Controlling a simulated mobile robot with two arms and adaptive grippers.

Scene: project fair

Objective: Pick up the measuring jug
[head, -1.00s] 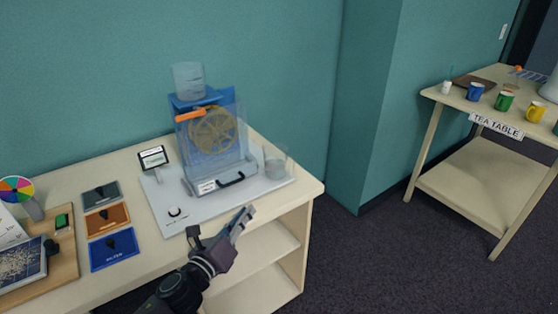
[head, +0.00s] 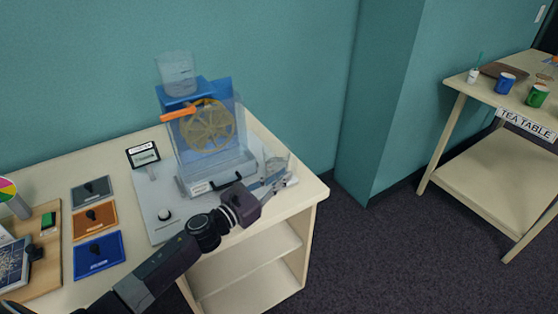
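A clear measuring jug (head: 277,164) stands at the right end of the grey base board, right of the blue water-wheel machine. It is see-through and its lower part is partly hidden by my gripper. My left gripper (head: 284,179) reaches in from the lower left, its fingers pointing right, at the near side of the jug. The fingers look apart; whether they touch the jug I cannot tell. Another clear vessel with markings (head: 176,70) sits on top of the machine. My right gripper is not in view.
The blue machine (head: 212,130) with its yellow wheel and orange spout stands close behind my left gripper. The tea table (head: 470,160) with mugs is at right.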

